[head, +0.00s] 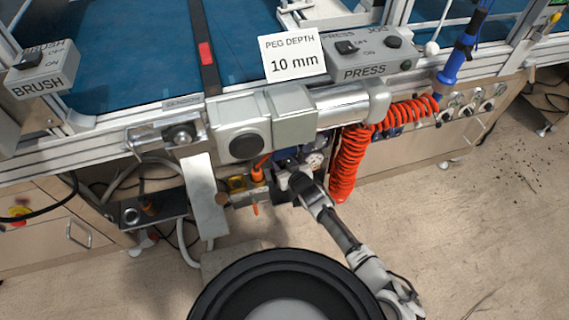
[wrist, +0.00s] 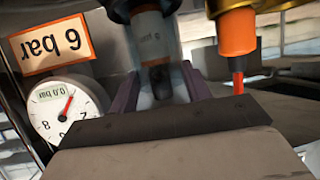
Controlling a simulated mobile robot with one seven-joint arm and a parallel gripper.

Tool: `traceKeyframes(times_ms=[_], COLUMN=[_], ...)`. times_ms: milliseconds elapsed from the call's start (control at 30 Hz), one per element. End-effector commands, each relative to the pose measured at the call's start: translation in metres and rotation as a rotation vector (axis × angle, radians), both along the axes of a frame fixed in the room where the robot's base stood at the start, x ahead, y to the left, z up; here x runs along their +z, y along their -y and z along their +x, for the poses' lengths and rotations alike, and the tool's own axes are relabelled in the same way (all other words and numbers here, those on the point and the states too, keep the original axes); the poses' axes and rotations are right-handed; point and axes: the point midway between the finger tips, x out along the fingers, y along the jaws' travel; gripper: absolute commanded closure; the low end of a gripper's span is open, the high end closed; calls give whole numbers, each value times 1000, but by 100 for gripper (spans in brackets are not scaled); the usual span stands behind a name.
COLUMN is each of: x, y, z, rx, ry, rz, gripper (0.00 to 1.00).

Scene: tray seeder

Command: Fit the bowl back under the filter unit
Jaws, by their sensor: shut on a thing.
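My gripper (head: 296,178) reaches under the front of the machine in the head view, at the end of my arm. In the wrist view its two purple-grey fingers (wrist: 160,92) are shut on the bowl (wrist: 156,60), a clear, greyish cylinder with a dark part inside. Printing on the bowl reads upside down. In the head view the bowl is too small and hidden to make out. The filter unit (head: 288,155) shows as a small blue-grey body just beyond my gripper. I cannot tell whether the bowl touches it.
A round gauge (wrist: 66,108) reading 0.0 bar and a "6 bar" sign (wrist: 52,45) are close left of the fingers. An orange part (wrist: 237,35) with a red stem is close right. A red coiled hose (head: 346,165) hangs right of my gripper.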

Motion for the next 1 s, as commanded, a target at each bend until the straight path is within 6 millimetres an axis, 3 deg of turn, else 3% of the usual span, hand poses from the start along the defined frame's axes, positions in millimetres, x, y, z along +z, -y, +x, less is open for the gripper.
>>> traceKeyframes(times_ms=[33, 67, 233, 633, 1000], x=[-1, 0, 0, 4, 29], y=[0, 0, 0, 6, 32], z=[0, 0, 0, -7, -60], rx=[0, 0, 0, -2, -3], ry=[1, 1, 1, 1, 1], rz=[0, 0, 0, -2, -2], gripper=[76, 48, 27, 27, 27])
